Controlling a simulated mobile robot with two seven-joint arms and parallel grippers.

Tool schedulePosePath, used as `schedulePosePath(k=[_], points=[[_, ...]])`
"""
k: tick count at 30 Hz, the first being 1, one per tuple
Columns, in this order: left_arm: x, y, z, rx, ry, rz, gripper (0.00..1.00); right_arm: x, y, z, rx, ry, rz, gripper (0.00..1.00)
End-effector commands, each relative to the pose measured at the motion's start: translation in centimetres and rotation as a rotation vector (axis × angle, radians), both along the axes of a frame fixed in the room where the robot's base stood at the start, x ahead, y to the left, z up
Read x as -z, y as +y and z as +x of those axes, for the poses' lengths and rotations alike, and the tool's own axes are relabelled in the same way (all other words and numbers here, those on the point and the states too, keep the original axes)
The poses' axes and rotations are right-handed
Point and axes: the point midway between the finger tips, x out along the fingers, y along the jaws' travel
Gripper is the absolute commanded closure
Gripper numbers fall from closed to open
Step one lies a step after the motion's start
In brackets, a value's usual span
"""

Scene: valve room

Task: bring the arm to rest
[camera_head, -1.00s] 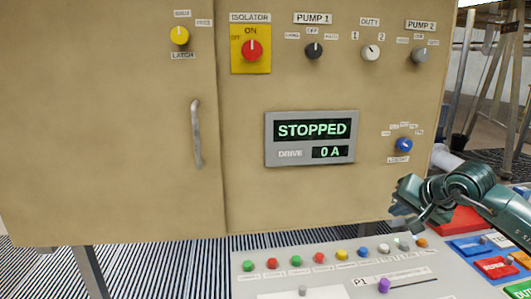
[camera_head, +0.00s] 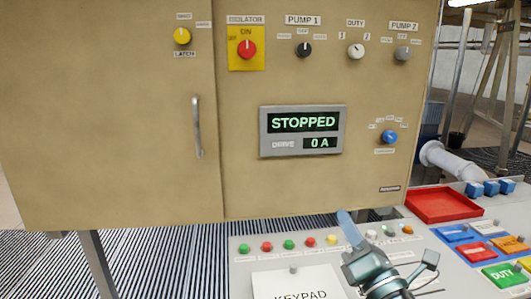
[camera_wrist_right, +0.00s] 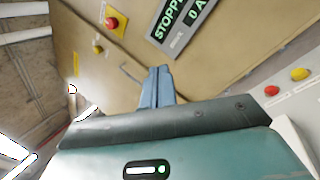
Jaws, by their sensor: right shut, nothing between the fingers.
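My right gripper (camera_head: 350,230) is over the desk panel in the head view, in front of the lower edge of the cabinet. Its blue fingers point up and are together, with nothing between them. In the right wrist view the closed fingers (camera_wrist_right: 157,88) point toward the cabinet front. The gripper hides part of the row of small buttons and part of the desk behind it. My left gripper is not in view.
The tan cabinet (camera_head: 120,120) has a STOPPED display (camera_head: 303,123), a red isolator knob (camera_head: 247,48) and a door handle (camera_head: 197,128). The desk holds a keypad plate (camera_head: 285,280), a red tray (camera_head: 440,204) and coloured blocks (camera_head: 503,276) at the right.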

Motion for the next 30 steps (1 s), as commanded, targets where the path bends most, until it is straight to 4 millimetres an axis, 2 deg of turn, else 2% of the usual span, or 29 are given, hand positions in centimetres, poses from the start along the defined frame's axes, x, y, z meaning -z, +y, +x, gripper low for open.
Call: schedulePosePath(k=[1,2,3,6,9,12,18,26,27,30], points=[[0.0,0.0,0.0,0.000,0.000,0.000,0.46,2.5,-2.0,-0.7,0.048,0.150,0.240,1.00],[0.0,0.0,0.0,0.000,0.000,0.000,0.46,4.1,-3.2,-1.1,0.082,0.239,0.387,1.00],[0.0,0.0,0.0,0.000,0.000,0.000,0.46,6.6,-4.8,-1.9,0.137,0.357,0.579,1.00],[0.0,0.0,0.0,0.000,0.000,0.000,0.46,13.0,-7.4,-5.1,0.290,0.615,0.997,1.00],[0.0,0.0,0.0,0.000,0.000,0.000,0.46,18.3,-8.4,-9.2,0.453,0.811,1.313,1.00],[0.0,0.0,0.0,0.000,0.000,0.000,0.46,21.8,-8.5,-13.0,0.596,0.945,1.526,1.00],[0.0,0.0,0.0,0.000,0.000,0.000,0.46,25.8,-7.7,-19.4,0.838,1.122,1.798,1.00],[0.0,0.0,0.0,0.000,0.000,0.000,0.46,28.2,-6.1,-26.8,1.136,1.277,2.026,1.00],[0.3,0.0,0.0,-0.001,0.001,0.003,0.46,28.7,-5.9,-27.0,1.142,1.285,2.042,1.00],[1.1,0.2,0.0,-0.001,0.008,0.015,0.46,29.9,-5.4,-25.6,1.055,1.276,2.052,1.00]])
